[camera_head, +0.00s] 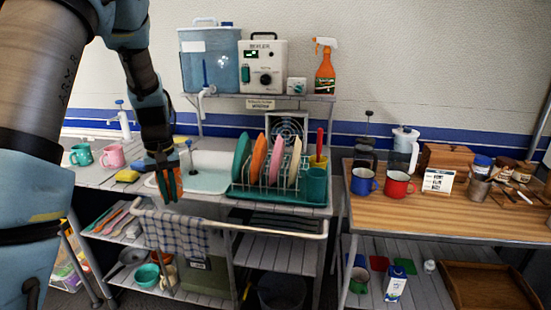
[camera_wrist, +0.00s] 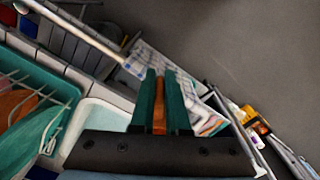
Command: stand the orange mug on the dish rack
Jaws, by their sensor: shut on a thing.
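My gripper (camera_head: 166,183) hangs in front of the sink, left of the dish rack and above the front rail. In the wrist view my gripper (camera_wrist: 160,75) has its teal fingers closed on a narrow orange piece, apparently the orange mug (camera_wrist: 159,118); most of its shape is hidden. The dish rack (camera_head: 262,195) is a teal tray with white wires, right of the basin. Several coloured plates stand upright in it, with a teal cup at its right end. Part of the rack (camera_wrist: 62,82) shows at the left of the wrist view.
The sink basin (camera_head: 205,182) lies between gripper and rack. A checked towel (camera_head: 180,236) hangs on the front rail (camera_head: 240,227). Teal (camera_head: 81,155) and pink (camera_head: 113,156) mugs stand left; blue (camera_head: 363,182) and red (camera_head: 397,186) mugs stand on the right table.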

